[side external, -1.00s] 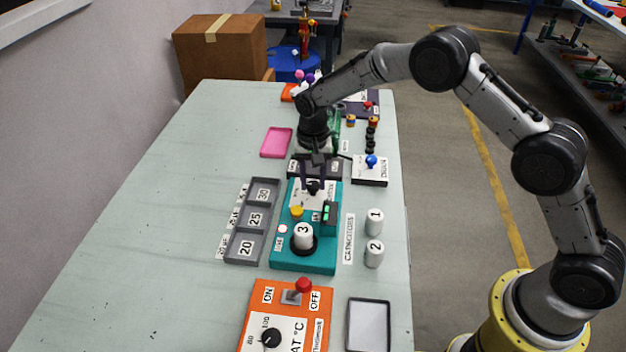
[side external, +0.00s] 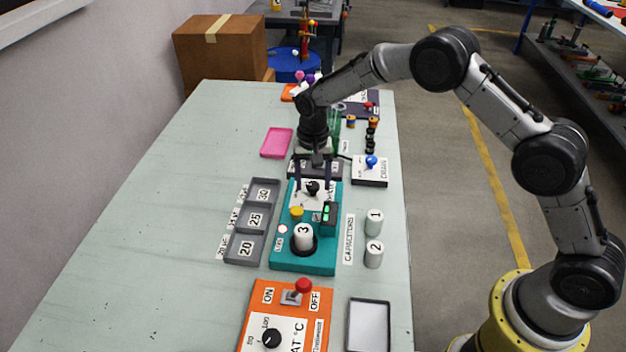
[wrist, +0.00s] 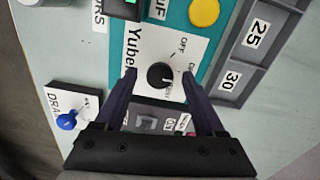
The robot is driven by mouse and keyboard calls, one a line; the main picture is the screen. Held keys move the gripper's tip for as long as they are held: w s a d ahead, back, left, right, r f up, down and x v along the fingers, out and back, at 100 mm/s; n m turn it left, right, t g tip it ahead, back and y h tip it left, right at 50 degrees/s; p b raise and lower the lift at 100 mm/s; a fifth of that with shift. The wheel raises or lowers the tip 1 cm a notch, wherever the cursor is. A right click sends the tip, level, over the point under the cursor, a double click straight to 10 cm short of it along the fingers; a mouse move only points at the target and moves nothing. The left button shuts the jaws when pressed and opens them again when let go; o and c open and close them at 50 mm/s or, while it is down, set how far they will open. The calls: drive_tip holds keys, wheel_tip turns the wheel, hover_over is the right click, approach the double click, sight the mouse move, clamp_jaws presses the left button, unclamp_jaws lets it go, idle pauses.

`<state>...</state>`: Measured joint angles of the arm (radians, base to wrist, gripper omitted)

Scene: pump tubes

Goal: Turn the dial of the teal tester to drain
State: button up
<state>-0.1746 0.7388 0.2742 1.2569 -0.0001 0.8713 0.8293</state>
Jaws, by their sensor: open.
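The teal tester (side external: 285,259) stands on the table with a white label plate and a black dial (side external: 312,188) at its far end. In the wrist view the dial (wrist: 160,76) sits between my fingers, with a light pointer mark towards the lower right. The labels around it are only partly legible. My gripper (side external: 312,187) is open over the dial, with a finger on either side and gaps between; it also shows in the wrist view (wrist: 157,80). A white capacitor marked 3 (side external: 304,237) stands in the tester's near socket.
A grey tray marked 20, 25 and 30 (side external: 250,232) lies left of the tester. Capacitors 1 (side external: 374,222) and 2 (side external: 374,254) stand to the right. A box with a blue-knobbed lever (side external: 371,161) and an orange thermostat (side external: 262,290) are nearby. The table's left side is clear.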

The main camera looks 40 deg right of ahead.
sight(313, 185)
wheel_tip(313, 185, up, 14)
idle(0.5)
